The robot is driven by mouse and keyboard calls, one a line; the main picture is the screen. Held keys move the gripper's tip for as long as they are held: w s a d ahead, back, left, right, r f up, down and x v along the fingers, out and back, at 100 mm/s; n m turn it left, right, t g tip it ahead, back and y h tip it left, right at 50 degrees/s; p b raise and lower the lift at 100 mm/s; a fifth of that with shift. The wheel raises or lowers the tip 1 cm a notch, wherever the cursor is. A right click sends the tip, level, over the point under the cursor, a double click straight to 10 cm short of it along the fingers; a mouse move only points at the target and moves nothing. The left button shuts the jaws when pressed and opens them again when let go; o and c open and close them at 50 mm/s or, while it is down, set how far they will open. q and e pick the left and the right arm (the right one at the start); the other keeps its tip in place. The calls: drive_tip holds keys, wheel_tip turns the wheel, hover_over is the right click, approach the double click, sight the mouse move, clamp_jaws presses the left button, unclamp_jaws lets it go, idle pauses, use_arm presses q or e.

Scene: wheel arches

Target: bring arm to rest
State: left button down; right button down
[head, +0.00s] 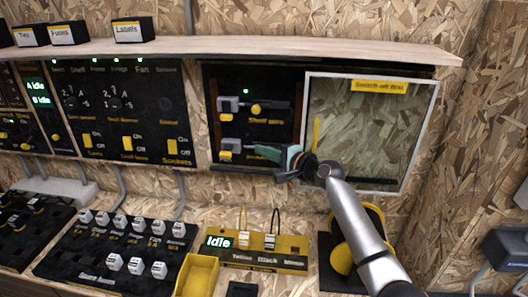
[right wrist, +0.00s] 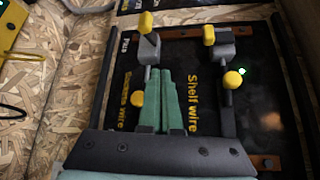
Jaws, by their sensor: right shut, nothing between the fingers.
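My right arm comes in from the lower right of the head view. Its gripper (head: 284,158) is in front of the right part of the black switch panel (head: 270,125), beside the lower lever. In the right wrist view, the teal fingers of the gripper (right wrist: 165,82) are together, with nothing between them. They are over the panel, near a yellow-tipped lever (right wrist: 148,45); I cannot tell whether they touch it. A second lever (right wrist: 210,60) is to the right in that view. My left gripper is not in view.
A clear framed cover (head: 412,160) stands open right of the panel, close behind my arm. A wooden shelf (head: 240,50) runs above. Below are a yellow "Idle" block (head: 255,258), a yellow bin (head: 197,272) and a black board with white plugs (head: 70,262).

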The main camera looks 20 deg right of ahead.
drive_tip(key=s+f+n+g+h, duration=0.1)
drive_tip(key=s+f+n+h, duration=0.15)
drive_tip(key=s+f, duration=0.75)
drive_tip(key=s+f+n+g+h, duration=0.1)
drive_tip(key=s+f+n, duration=0.4)
drive_tip(key=f, duration=0.8)
drive_tip(key=s+f+n, duration=0.1)
drive_tip(key=s+f, duration=0.1)
drive_tip(key=s, duration=0.2)
drive_tip(key=s+f+n+g, duration=0.1)
drive_tip(key=s+f, duration=0.2)
drive_tip(key=s, duration=0.2)
drive_tip(key=s+f+n+h, duration=0.1)
drive_tip(key=s+f, duration=0.1)
drive_tip(key=s, duration=0.2)
drive_tip(key=shift+s+a+f+n+g, duration=0.2)
drive_tip(key=shift+a+n+g, duration=0.1)
drive_tip(key=shift+g, duration=0.1)
drive_tip(key=s+f+n+h, duration=0.1)
drive_tip(key=s+n, duration=0.4)
drive_tip(key=s, duration=0.8)
drive_tip(key=shift+s+f+g, duration=0.25)
drive_tip(key=shift+f+g, duration=0.15)
drive_tip(key=shift+f, duration=0.15)
